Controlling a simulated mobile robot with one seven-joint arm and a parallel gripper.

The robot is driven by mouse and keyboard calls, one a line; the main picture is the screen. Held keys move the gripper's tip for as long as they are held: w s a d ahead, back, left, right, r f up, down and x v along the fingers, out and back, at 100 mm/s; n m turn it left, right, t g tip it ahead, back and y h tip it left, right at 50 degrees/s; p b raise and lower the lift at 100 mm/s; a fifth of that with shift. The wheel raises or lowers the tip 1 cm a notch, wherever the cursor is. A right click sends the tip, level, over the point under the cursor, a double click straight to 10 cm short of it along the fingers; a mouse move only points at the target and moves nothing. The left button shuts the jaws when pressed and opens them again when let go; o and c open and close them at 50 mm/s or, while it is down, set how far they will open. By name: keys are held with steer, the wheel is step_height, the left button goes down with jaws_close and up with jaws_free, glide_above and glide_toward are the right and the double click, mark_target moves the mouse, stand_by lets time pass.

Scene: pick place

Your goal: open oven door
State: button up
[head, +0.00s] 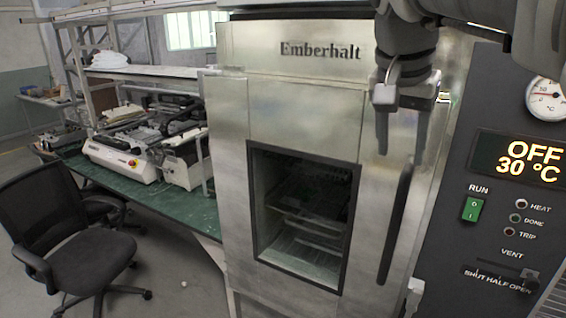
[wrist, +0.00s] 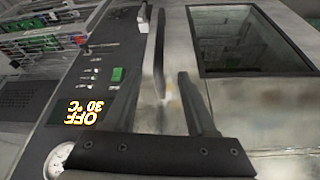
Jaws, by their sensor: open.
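The oven is a brushed-metal cabinet marked "Emberhalt". Its door (head: 232,130) looks shut and has a dark-framed window (head: 303,215) showing racks inside; the window is also in the wrist view (wrist: 245,40). A long black vertical handle (head: 395,230) runs along the door's right side. My gripper (head: 402,145) is open and empty, fingers pointing down in the head view, near the handle's upper end. In the wrist view the handle (wrist: 160,45) lies ahead, roughly in line with the gap between my fingers (wrist: 162,82). I cannot tell whether they touch it.
A dark control panel (head: 510,220) stands right of the door, with a display reading OFF 30 °C, a green run switch (head: 473,208) and a gauge (head: 545,98). A green bench (head: 150,190) with equipment and a black office chair (head: 70,235) stand at left.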

mark_target(399, 198)
steer(key=x, duration=1.7)
steer(key=shift+w+d+r, duration=0.2)
steer(key=shift+w+d, duration=0.05)
steer(key=shift+d, duration=0.1)
jaws_close()
stand_by(0.6)
